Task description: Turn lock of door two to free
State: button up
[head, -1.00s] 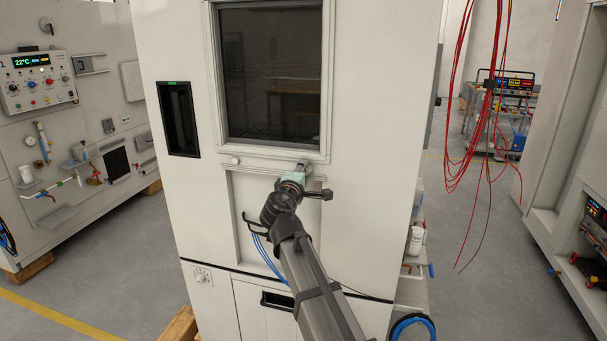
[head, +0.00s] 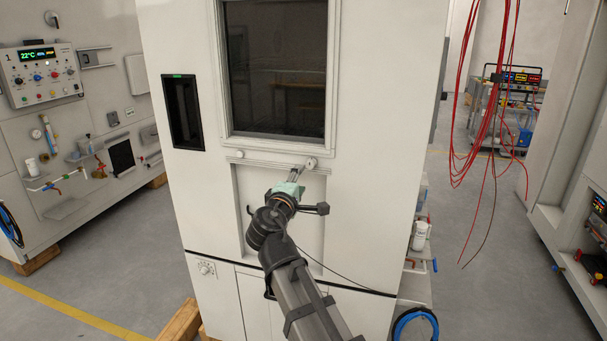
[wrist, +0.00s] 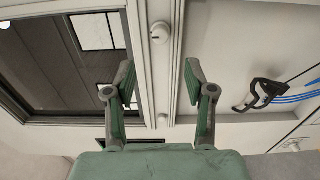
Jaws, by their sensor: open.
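Two small round lock knobs sit on the light strip under the dark window of the large cabinet (head: 390,90). The right knob (head: 310,163) shows in the wrist view (wrist: 160,32) as a white round knob with a dark mark. The left knob (head: 237,154) is smaller and farther off in the wrist view (wrist: 163,121). I see no label telling which door each belongs to. My gripper (head: 302,171) is just below the right knob in the head view. In the wrist view, its open, empty fingers (wrist: 159,75) straddle the strip, with the right knob beyond the tips.
A recessed panel (head: 310,207) lies below the strip, with a black hook handle (wrist: 262,95) and blue cables (wrist: 300,90). A dial (head: 206,268) is lower left. Red cables (head: 485,110) hang at the right. An instrument wall (head: 75,120) stands at the left.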

jog(key=shift+v, duration=1.25)
jog(key=s+d+f+m+g, duration=0.3)
jog(key=s+d+f+g, duration=0.1)
jog(key=f, duration=1.1)
jog(key=s+d+f+m+g+y, duration=0.1)
jog(key=s+d+f+m+g, duration=0.3)
jog(key=f, duration=1.2)
jog(key=s+d+f+m+g, duration=0.25)
jog(key=s+f+g, duration=0.2)
jog(key=f, duration=1.05)
jog(key=s+d+f+m+g, duration=0.1)
jog(key=s+d+f+g, duration=0.2)
jog(key=s+f, duration=0.45)
jog(key=s+d+f+m+g, duration=0.2)
jog(key=s+d+f+g, duration=0.15)
jog(key=s+f, duration=0.4)
jog(key=s+d+f+m+g+y, duration=0.1)
jog(key=s+f, duration=0.4)
jog(key=s, duration=0.6)
jog(key=s+d+f+m+g+y, duration=0.2)
jog(key=s+d+f+g, duration=0.2)
jog(key=s, duration=0.7)
notch_tip(320, 180, down, 2)
jog(key=shift+d+f, duration=0.1)
jog(key=shift+d, duration=0.65)
